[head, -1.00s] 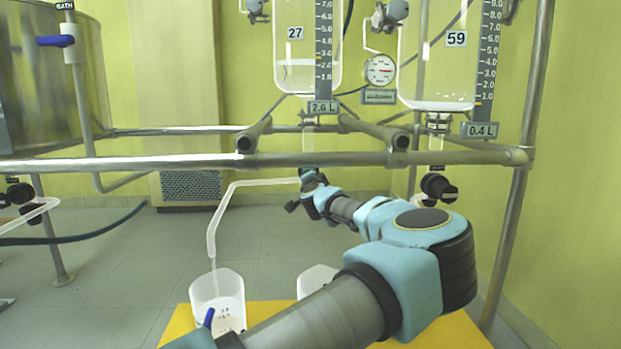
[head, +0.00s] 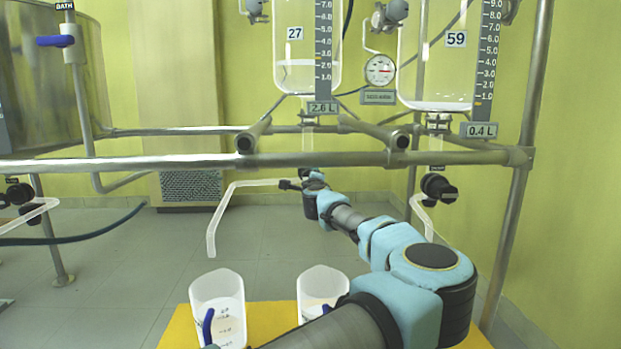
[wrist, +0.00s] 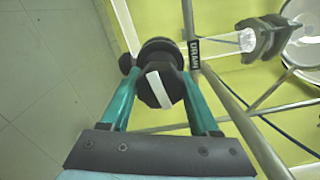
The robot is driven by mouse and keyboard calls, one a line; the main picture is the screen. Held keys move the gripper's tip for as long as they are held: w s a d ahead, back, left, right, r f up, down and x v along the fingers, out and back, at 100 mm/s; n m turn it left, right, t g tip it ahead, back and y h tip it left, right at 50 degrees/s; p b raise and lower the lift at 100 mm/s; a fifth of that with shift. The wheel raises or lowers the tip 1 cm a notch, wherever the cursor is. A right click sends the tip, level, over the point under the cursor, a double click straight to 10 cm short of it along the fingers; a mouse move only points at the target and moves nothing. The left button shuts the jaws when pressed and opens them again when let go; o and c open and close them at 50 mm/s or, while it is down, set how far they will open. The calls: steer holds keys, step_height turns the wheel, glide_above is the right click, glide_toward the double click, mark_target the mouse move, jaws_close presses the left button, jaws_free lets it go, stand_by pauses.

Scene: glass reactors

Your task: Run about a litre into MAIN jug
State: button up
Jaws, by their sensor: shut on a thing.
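Reactor 27 (head: 307,50) holds clear liquid, and its display (head: 322,108) reads 2.6 L. Its bent outlet tube (head: 225,210) ends above the left jug (head: 217,292), a clear jug with a blue handle. Liquid shows low in this jug; no stream shows at the tube's end. A second clear jug (head: 324,283) stands to its right, partly hidden by my arm. No jug name is readable. My gripper (wrist: 160,90) is shut on a dark round valve knob (wrist: 158,88) with a white bar, beside a DRAIN label (wrist: 194,54). In the head view my wrist hides the knob.
Both jugs stand on a yellow platform (head: 260,318). Reactor 59 (head: 437,60), its display (head: 479,129) at 0.4 L, hangs to the right with its own dark valve (head: 438,187). A steel rail (head: 180,163) crosses in front. A steel vessel (head: 55,90) stands at left.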

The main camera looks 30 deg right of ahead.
steer(key=shift+m, duration=0.6)
steer(key=o, duration=1.4)
steer(key=shift+s, duration=0.1)
steer(key=p+v, duration=0.2)
steer(key=v, duration=0.8)
steer(key=shift+s+a, duration=0.15)
steer(key=shift+s, duration=0.1)
